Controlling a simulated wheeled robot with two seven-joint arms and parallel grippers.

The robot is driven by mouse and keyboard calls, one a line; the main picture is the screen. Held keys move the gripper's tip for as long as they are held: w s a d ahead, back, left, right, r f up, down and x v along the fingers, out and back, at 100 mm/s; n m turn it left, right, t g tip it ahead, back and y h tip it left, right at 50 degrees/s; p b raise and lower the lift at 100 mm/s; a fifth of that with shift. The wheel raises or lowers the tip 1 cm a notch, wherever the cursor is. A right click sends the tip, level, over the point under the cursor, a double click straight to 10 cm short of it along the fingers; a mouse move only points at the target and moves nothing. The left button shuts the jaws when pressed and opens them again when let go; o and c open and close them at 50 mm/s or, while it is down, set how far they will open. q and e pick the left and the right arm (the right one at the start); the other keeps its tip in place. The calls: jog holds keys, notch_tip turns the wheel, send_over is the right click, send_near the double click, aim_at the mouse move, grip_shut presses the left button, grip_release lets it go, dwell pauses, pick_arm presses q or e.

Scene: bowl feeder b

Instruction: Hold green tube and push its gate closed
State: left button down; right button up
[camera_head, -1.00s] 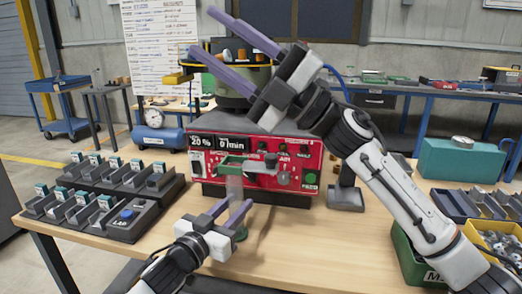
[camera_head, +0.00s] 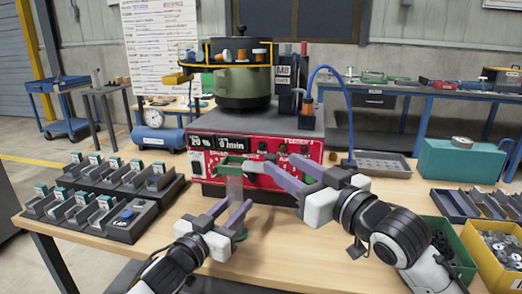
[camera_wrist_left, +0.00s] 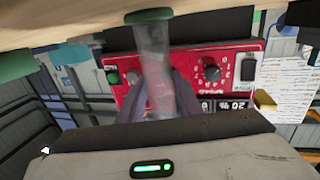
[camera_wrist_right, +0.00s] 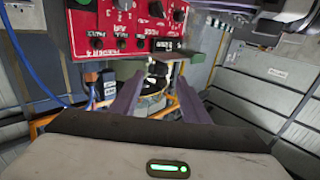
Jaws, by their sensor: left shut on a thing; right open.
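The clear green-ended tube stands upright in front of the red feeder panel, with a green frame (camera_head: 236,165) at its top. In the left wrist view, the tube (camera_wrist_left: 154,70) lies between my left fingers. My left gripper (camera_head: 238,209) is shut on it, low on its length. A small light grey piece (camera_head: 254,167), perhaps the gate, sits at the right side of the green frame. My right gripper (camera_head: 278,168) is open, with its fingers pointing left toward that piece. I cannot tell whether they touch it. Nothing is clearly held in the right wrist view (camera_wrist_right: 158,95).
The red feeder box (camera_head: 205,160) with knobs and a display stands just behind, with the bowl (camera_head: 243,85) on top. Grey part holders (camera_head: 120,205) stand at the left. Green and yellow bins (camera_head: 497,245) of parts stand at the right. The front middle table is mostly clear.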

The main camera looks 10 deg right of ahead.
jog(key=x, duration=1)
grip_shut()
